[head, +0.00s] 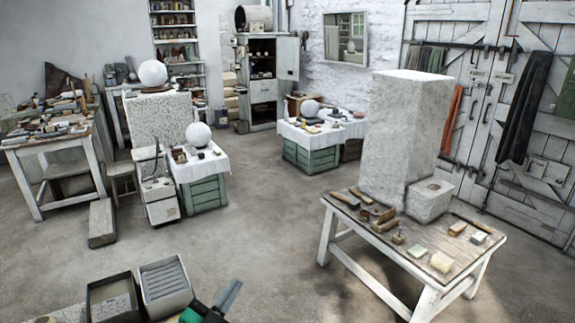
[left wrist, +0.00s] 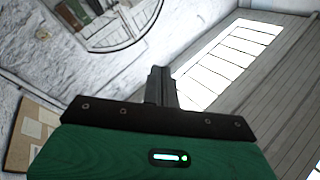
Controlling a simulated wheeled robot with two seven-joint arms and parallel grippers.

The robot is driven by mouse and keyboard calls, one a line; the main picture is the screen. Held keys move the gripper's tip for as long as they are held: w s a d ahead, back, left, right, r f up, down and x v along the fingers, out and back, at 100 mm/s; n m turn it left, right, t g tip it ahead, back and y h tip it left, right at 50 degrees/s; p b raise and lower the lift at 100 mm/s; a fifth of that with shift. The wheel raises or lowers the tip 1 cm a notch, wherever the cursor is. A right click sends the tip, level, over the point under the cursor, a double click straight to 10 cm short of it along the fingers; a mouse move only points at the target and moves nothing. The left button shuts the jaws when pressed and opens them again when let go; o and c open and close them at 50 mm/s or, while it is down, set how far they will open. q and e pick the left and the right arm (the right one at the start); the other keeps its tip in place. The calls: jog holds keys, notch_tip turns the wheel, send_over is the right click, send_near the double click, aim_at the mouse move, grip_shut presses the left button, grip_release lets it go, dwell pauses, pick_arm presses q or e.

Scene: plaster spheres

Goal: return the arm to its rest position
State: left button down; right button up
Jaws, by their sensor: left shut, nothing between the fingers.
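My left gripper (head: 230,297) shows at the bottom of the head view, left of the middle, with a green body and grey fingers. Its fingers are together and hold nothing. In the left wrist view the gripper (left wrist: 160,75) points up toward the ceiling and a wall, with its fingers closed and nothing between them. It is just right of a grey ribbed tray in the head view. My right gripper is not in view.
The grey ribbed tray (head: 182,298) and a dark bin (head: 95,299) stand at the bottom left. A wooden table (head: 455,268) with a tall stone block (head: 405,140) and tools stands at the right. White spheres (head: 198,134) rest on stands further back. The middle floor (head: 265,220) is clear.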

pick_arm(q)
jog(key=s+a+f+n+g+y, duration=0.2)
jog(key=s+a+f+n+y, duration=0.2)
jog(key=a+f+n+y, duration=0.4)
jog(key=s+a+f+n+g, duration=0.1)
jog(key=s+f+g, duration=0.3)
jog(key=s, duration=0.4)
jog(key=s+a+f+g+y, duration=0.1)
jog(key=s+f+g, duration=0.4)
jog(key=s, duration=0.3)
jog(key=s+a+f+n+g, duration=0.1)
jog(key=s+f+g, duration=0.3)
jog(key=s, duration=0.3)
notch_tip(320, 180, down, 33)
jog(key=s+g+b, duration=0.1)
jog(key=s+b, duration=0.1)
jog(key=s+a+f+g+b, duration=0.1)
jog(key=s+a+f, duration=0.2)
jog(key=s+f, duration=1.5)
notch_tip(320, 180, down, 2)
jog(key=shift+f+m+g, duration=0.1)
jog(key=shift+m+g, duration=0.2)
jog(key=shift+a, duration=0.1)
